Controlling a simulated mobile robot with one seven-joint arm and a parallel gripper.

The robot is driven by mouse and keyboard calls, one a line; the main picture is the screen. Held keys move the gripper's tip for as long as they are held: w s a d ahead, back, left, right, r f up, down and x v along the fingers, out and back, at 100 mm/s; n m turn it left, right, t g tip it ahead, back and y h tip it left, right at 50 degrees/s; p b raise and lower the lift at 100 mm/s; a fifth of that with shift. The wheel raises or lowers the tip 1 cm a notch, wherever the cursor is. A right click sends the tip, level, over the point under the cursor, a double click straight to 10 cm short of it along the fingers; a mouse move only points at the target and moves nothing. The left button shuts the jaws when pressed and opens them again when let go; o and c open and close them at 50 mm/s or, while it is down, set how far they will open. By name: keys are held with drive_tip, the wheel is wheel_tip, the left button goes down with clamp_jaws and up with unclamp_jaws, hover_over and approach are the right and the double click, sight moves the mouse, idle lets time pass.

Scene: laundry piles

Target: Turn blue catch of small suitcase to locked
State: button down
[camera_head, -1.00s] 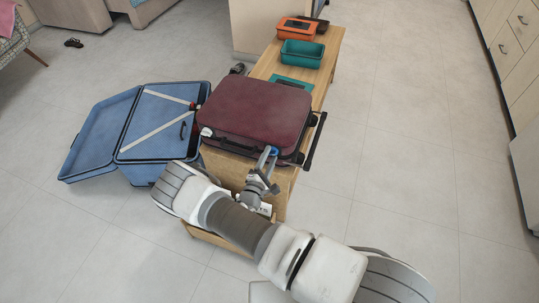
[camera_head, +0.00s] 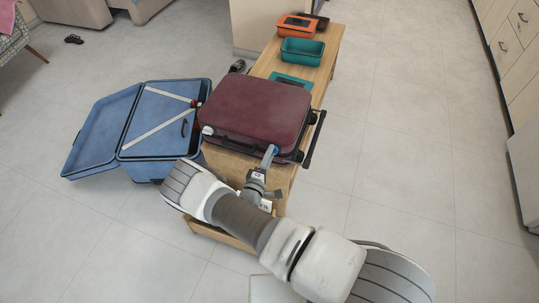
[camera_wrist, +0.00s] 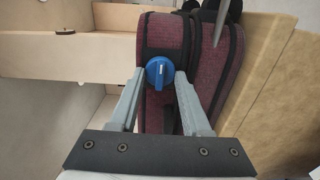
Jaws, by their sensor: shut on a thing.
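The small maroon suitcase (camera_head: 258,104) lies shut on a wooden bench. Its blue catch (camera_wrist: 157,72) is a round knob with a raised bar, on the suitcase side facing my arm; it also shows in the head view (camera_head: 275,150). My gripper (camera_head: 270,155) reaches the catch from the front. In the wrist view its two fingers (camera_wrist: 161,77) stand on either side of the knob, shut on it. The bar looks close to upright in the wrist picture, tilted a little. The fingers partly hide the catch in the head view.
A white catch (camera_head: 208,130) sits at the suitcase's left end. A black pull handle (camera_head: 315,140) sticks out at the right. An open blue suitcase (camera_head: 148,125) lies left of the bench (camera_head: 328,62).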

drive_tip(key=shift+c, duration=1.8)
unclamp_jaws()
drive_tip(key=p+v, duration=0.2)
drive_tip(key=v, duration=1.5)
drive_tip(key=shift+s, duration=0.25)
drive_tip(key=shift+a, duration=0.15)
